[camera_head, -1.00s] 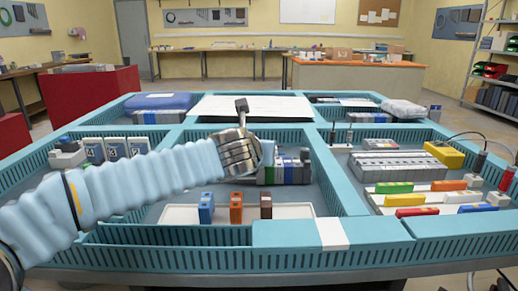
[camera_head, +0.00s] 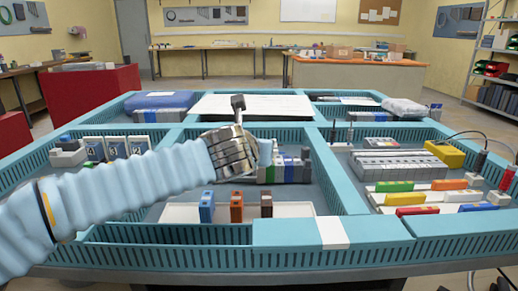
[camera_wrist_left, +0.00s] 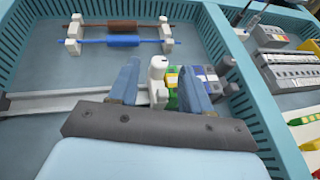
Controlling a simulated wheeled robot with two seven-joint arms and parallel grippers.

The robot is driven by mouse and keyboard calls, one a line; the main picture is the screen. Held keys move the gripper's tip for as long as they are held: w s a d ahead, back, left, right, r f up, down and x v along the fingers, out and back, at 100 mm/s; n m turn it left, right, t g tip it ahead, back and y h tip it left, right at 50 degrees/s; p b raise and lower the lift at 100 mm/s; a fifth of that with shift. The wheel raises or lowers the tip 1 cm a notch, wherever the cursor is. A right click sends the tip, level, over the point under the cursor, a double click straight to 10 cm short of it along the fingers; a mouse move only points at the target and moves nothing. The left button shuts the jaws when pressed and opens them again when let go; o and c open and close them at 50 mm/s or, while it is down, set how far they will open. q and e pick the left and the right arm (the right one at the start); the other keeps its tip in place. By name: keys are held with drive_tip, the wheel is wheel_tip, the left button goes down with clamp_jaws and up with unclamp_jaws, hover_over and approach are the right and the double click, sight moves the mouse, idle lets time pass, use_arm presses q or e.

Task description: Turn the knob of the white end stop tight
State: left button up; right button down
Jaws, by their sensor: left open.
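The white end stop (camera_wrist_left: 157,89) stands at the end of a row of green, grey and blue terminal blocks (camera_wrist_left: 199,77) on a metal rail (camera_wrist_left: 55,98). Its round white knob (camera_wrist_left: 158,62) is on top. In the left wrist view my left gripper (camera_wrist_left: 159,70) is open, with its blue fingers on either side of the knob. A gap shows on both sides. In the head view my left gripper (camera_head: 247,150) is at the left end of the row, and its fingertips are mostly hidden. My right gripper is not in view.
Blue, orange and brown blocks (camera_head: 236,207) stand on a white tray (camera_head: 295,210) in front. Slotted teal walls (camera_head: 345,182) divide the compartments. Brown and blue rods (camera_wrist_left: 110,41) lie on white holders beyond the rail.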

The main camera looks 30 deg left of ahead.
use_arm(q)
drive_tip(key=v, duration=1.1)
drive_tip(key=shift+a, duration=0.1)
